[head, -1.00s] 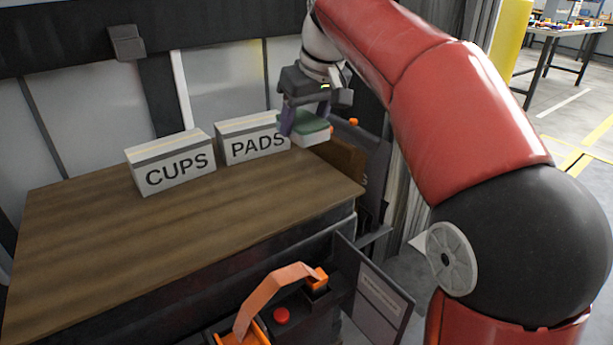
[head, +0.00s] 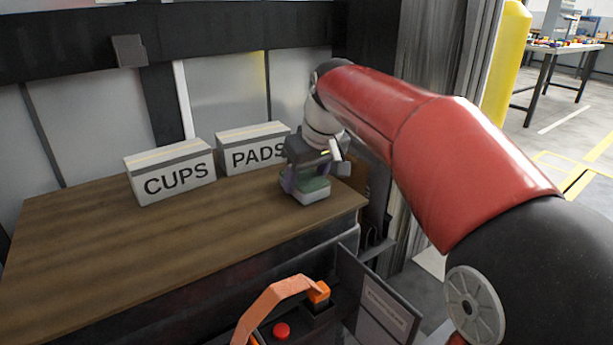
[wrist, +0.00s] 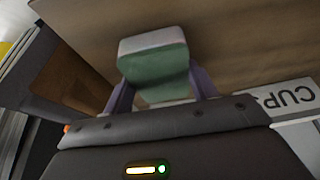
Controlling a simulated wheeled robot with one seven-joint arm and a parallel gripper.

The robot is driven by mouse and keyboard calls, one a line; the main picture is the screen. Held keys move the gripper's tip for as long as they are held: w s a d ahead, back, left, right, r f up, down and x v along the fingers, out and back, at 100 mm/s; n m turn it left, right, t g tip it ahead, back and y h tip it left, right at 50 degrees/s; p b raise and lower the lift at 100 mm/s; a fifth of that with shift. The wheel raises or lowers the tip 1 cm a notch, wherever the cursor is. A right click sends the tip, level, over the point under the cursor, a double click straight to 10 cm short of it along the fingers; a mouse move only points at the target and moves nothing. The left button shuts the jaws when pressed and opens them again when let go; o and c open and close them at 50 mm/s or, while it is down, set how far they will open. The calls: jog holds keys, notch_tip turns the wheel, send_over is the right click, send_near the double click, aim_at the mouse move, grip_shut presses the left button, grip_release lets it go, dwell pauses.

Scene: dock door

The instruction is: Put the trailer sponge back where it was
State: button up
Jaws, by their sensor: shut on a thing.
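The sponge (head: 313,190), green with a pale layer, is between the fingers of my gripper (head: 304,184). My gripper is shut on it, low over the right end of the wooden surface (head: 150,238). In the wrist view the sponge (wrist: 153,62) sits between the two purple fingers of my gripper (wrist: 160,88), with the brown wood behind it. I cannot tell whether the sponge touches the wood.
A box marked CUPS (head: 172,180) and a box marked PADS (head: 252,150) stand at the back of the surface, left of my gripper. An orange handle (head: 275,305) and a red button (head: 282,330) are below the front edge. The surface's front and left are clear.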

jog(key=shift+f, duration=0.25)
jog(key=o, duration=0.9)
jog(key=shift+r, duration=0.1)
jog(key=shift+o, duration=0.2)
jog(key=shift+s+d+r, duration=0.1)
jog(key=shift+r, duration=0.45)
jog(key=p+v, duration=0.2)
jog(key=v, duration=0.9)
jog(key=s+d+f+m+h, duration=0.1)
jog(key=s+d+f+m, duration=0.1)
jog(key=s+d+f, duration=0.2)
jog(key=s+d+f+m+t, duration=0.1)
jog(key=s+d+f, duration=0.3)
jog(key=s+f, duration=0.5)
jog(key=s+d+f+m+h, duration=0.1)
jog(key=s+d+f+m, duration=0.2)
jog(key=s+f, duration=0.4)
jog(key=shift+s+d+m+t+h, duration=0.2)
jog(key=shift+s+d, duration=0.2)
jog(key=shift+s, duration=0.2)
jog(key=shift+s+d+m+t+h, duration=0.1)
jog(key=shift+s+d+m+t, duration=0.1)
jog(key=shift+s+d, duration=0.3)
jog(key=shift+a, duration=0.1)
